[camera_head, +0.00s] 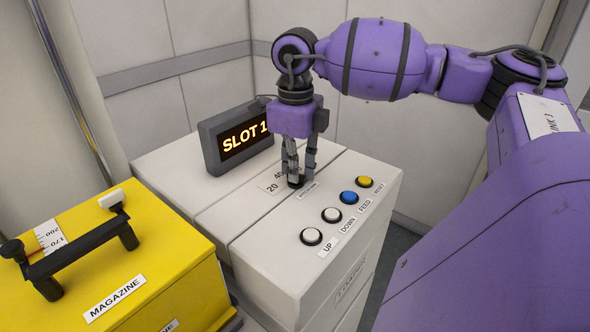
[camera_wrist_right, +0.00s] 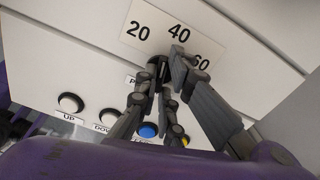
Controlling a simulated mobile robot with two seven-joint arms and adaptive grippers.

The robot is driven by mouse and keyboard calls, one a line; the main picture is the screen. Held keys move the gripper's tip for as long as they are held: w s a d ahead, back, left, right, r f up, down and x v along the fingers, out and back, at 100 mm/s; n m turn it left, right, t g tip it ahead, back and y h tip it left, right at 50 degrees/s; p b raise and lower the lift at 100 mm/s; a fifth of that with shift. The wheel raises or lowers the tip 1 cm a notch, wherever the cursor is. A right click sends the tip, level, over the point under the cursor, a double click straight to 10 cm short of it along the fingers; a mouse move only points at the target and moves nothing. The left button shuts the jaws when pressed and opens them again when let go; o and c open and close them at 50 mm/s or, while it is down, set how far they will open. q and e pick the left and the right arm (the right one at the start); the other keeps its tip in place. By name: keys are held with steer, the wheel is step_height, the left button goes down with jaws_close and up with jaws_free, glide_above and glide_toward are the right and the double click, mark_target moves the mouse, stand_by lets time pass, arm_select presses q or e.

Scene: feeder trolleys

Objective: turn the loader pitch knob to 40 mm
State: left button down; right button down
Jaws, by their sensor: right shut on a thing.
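The black loader pitch knob (camera_head: 295,182) sits on the white loader top, behind the row of buttons. My right gripper (camera_head: 298,172) points straight down from above with its fingers closed on the knob. In the right wrist view the knob (camera_wrist_right: 158,68) shows between the fingertips of my right gripper (camera_wrist_right: 166,72), partly hidden by them. A white scale plate (camera_wrist_right: 153,29) with 20, 40 and 60 lies just beyond the knob; a fingertip partly covers the area near 60. I cannot tell clearly which number the knob's pointer faces. My left gripper is not in view.
A display (camera_head: 238,138) reading SLOT 1 stands left of my right gripper. Buttons marked UP (camera_head: 311,236), DOWN (camera_head: 332,215), FEED (camera_head: 349,197) and RESET (camera_head: 364,182) line the loader's near edge. A yellow magazine (camera_head: 180,270) with a black handle stands at lower left.

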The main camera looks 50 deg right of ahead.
steer(key=shift+n, duration=0.4)
steer(key=c, duration=2)
jaws_free()
steer(key=shift+a, duration=0.1)
steer(key=shift+o, duration=0.4)
step_height(320, 180, up, 12)
